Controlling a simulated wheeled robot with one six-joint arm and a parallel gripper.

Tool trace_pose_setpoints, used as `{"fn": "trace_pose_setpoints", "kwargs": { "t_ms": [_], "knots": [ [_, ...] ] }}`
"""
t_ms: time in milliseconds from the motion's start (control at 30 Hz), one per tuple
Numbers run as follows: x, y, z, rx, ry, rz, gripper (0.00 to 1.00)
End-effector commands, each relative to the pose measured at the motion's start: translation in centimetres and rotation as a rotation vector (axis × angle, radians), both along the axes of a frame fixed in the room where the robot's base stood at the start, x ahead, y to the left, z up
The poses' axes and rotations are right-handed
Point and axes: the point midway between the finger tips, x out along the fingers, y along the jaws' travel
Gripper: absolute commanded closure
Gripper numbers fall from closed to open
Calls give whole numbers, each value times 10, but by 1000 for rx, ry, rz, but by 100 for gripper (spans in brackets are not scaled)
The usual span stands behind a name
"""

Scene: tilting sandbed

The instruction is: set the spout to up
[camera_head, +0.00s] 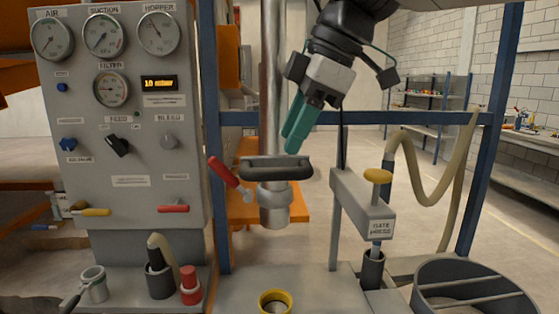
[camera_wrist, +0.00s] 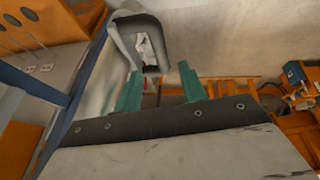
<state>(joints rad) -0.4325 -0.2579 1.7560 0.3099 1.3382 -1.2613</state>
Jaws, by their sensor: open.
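A vertical metal pipe (camera_head: 272,85) comes down in the middle of the head view and ends in a short open spout end (camera_head: 274,213) pointing down. A black bar handle (camera_head: 276,168) is set across it just above that end. My gripper (camera_head: 294,148) has teal fingers, open and empty, just above and behind the handle in the picture. In the wrist view my gripper (camera_wrist: 158,85) points at the black handle (camera_wrist: 140,22), seen as a loop beyond the fingertips. I cannot tell whether the fingers touch it.
A red lever (camera_head: 224,172) sticks out left of the pipe. A gauge panel (camera_head: 120,150) stands at left. A gate box with a yellow knob (camera_head: 377,176) and a hose (camera_head: 428,190) stand at right. A yellow-rimmed cup (camera_head: 275,300) is below the spout end.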

Motion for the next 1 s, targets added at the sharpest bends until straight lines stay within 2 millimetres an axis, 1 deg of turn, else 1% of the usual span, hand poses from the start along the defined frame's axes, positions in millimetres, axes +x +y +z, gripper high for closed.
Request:
{"fn": "trace_pose_setpoints", "kwargs": {
  "t_ms": [100,300,467,700,733,767,800,867,1000],
  "knots": [
    [2,8,-20,-3,4,2,59],
    [6,19,-44,-2,3,0,59],
    [8,23,-53,-2,2,-1,59],
    [8,23,-53,-2,1,-1,59],
    [8,23,-53,-2,1,-1,64],
    [8,23,-53,-2,1,-1,72],
    [8,23,-53,-2,1,-1,84],
    [8,23,-53,-2,1,-1,100],
    [8,23,-53,-2,1,-1,100]
  ]
}}
